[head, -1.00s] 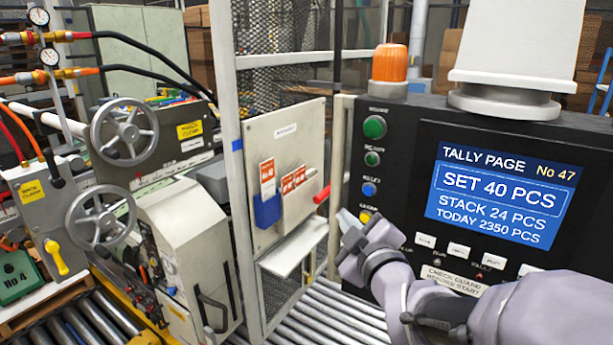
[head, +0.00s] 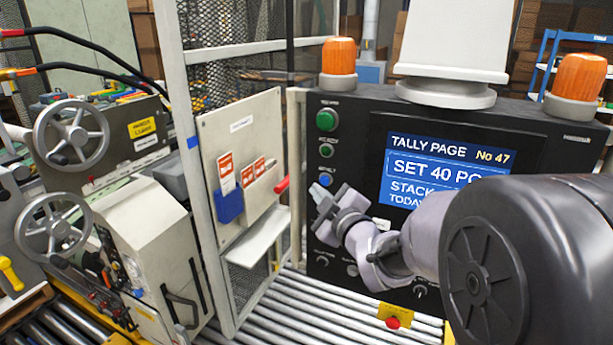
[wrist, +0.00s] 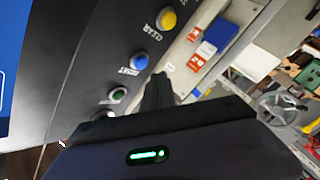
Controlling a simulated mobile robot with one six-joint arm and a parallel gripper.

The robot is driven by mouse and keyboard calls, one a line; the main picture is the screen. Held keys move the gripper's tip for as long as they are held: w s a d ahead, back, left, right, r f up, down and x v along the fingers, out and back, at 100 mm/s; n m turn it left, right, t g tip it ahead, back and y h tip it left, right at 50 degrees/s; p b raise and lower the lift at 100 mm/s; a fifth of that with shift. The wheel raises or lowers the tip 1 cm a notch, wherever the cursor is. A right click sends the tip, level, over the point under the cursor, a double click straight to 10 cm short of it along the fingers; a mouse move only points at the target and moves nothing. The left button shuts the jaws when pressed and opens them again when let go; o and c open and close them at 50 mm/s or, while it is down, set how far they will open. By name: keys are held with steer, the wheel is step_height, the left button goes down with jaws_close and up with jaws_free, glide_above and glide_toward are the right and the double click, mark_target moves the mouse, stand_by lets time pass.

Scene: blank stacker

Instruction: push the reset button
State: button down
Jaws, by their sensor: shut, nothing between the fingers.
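The reset button is the blue one (head: 326,180) on the left edge of the black control panel (head: 350,110). In the wrist view the blue button (wrist: 138,60) has a RESET label beside it. My gripper (head: 321,193) is shut and empty in front of the panel, just below the blue button in the head view. In the wrist view its dark fingers (wrist: 159,88) end beside the blue button, on the picture's right. I cannot tell the gap to the panel. The yellow CLEAR button (wrist: 167,19) shows in the wrist view; my gripper hides it in the head view.
Two green buttons (head: 326,120) sit above the blue one. A tally screen (head: 440,170) is right of them. A whitish board with red-and-white cards (head: 226,170) and a red handle (head: 282,186) stands close on the left. Rollers (head: 290,310) run below.

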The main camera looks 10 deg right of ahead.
steer(key=shift+w+d, duration=0.35)
steer(key=shift+w, duration=0.1)
steer(key=shift+w+f, duration=0.1)
stand_by(1.7)
steer(key=shift+w+d+b, duration=0.2)
steer(key=shift+b, duration=0.15)
steer(key=shift+w+d, duration=0.25)
steer(key=shift+w, duration=0.1)
stand_by(0.5)
steer(key=shift+b, duration=0.3)
steer(key=shift+s+a+b, duration=0.45)
steer(key=shift+s+b, duration=0.1)
steer(key=shift+s, duration=0.1)
